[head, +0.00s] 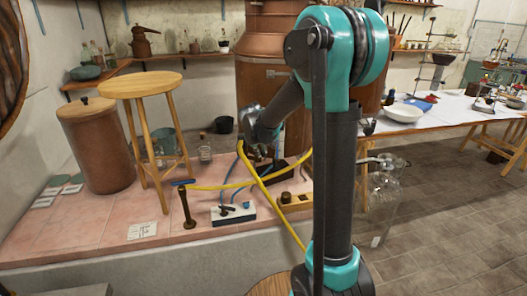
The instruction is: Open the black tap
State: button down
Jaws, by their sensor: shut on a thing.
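A small black tap-like fitting (227,208) sits on a pale block (240,216) on the pink tiled platform, with blue hoses rising near it. I cannot tell for sure that it is the black tap. My gripper (262,152) is at the end of my bent arm, above the back of the platform, beside the yellow and blue hoses. It is small and dark here, and its fingers are partly hidden. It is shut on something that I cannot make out.
Yellow hoses (218,187) cross the platform. A wooden block (295,201) lies right. A white table (450,112) stands behind, right.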

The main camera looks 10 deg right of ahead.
jog(key=shift+w+a+m+g+h, duration=0.15)
jog(key=shift+a+m+g+h, duration=0.4)
jog(key=shift+m, duration=0.9)
jog(key=shift+w+a+m+g+h, duration=0.1)
jog(key=shift+a+m+g+h, duration=0.45)
jog(key=shift+m, duration=0.95)
jog(key=shift+w+a+m+g+h, duration=0.15)
jog(key=shift+a+m+g+h, duration=0.4)
jog(key=shift+m, duration=0.9)
jog(key=c, duration=1.5)
grip_release()
jog(key=v, duration=1.2)
jog(key=shift+a, duration=0.1)
